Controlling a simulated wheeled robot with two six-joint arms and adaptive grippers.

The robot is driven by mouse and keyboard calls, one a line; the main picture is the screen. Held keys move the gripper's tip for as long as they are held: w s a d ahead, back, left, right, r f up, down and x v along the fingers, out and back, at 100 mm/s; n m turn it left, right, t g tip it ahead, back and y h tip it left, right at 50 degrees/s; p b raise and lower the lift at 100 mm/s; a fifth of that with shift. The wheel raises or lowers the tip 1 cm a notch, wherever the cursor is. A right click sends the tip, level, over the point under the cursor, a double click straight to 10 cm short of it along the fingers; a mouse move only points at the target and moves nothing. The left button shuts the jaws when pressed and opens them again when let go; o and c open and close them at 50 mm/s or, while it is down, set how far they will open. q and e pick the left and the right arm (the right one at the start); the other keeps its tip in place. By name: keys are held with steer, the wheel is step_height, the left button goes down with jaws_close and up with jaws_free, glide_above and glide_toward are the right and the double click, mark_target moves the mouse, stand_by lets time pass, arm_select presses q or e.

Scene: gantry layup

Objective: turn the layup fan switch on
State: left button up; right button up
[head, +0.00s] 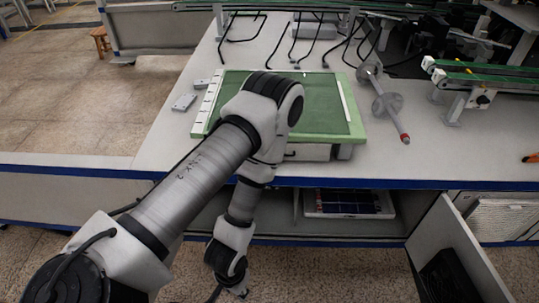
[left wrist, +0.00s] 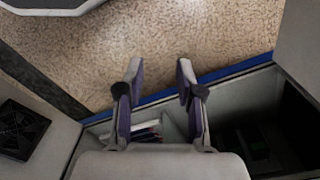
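I cannot make out a fan switch in either view. A dark square fan-like grille (left wrist: 20,130) shows at the left edge of the left wrist view, set in a grey panel. My left arm comes in from the left in the head view and bends down in front of the bench, with its wrist low before the open cabinet. My left gripper (left wrist: 158,75) is open and empty, its two fingers apart, with floor behind them. My right gripper is in neither view.
The bench (head: 410,160) has a blue front edge and carries a green board (head: 322,95). Below it, a shelf holds a tray with dark panels (head: 345,203). An open cabinet door (head: 450,245) stands out at the right.

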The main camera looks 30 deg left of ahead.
arm_select(q)
steer(key=w+a+f+n+t+b, duration=0.1)
steer(key=w+f+b, duration=0.25)
steer(key=f, duration=0.25)
steer(key=w+f+n+t+b, duration=0.1)
steer(key=w+f+b, duration=0.2)
steer(key=f+b, duration=0.25)
steer(key=w+a+r+n+t+y+b, duration=0.1)
steer(key=w+a+n+t+b, duration=0.1)
steer(key=w, duration=0.8)
steer(key=w+a+r+n+t+y+b, duration=0.1)
steer(key=w+a+r+n+t+b, duration=0.1)
steer(key=w+a+t, duration=0.4)
steer(key=w+a+r+n+t+y+b, duration=0.1)
steer(key=w+a+n+t+b, duration=0.3)
steer(key=w, duration=0.9)
steer(key=shift+w+a+r+n+y, duration=0.4)
steer(key=shift+a+r+n, duration=0.2)
steer(key=shift+n, duration=0.5)
steer(key=shift+s, duration=0.1)
jaws_close()
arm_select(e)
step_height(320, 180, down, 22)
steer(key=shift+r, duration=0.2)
arm_select(q)
steer(key=shift+r, duration=0.1)
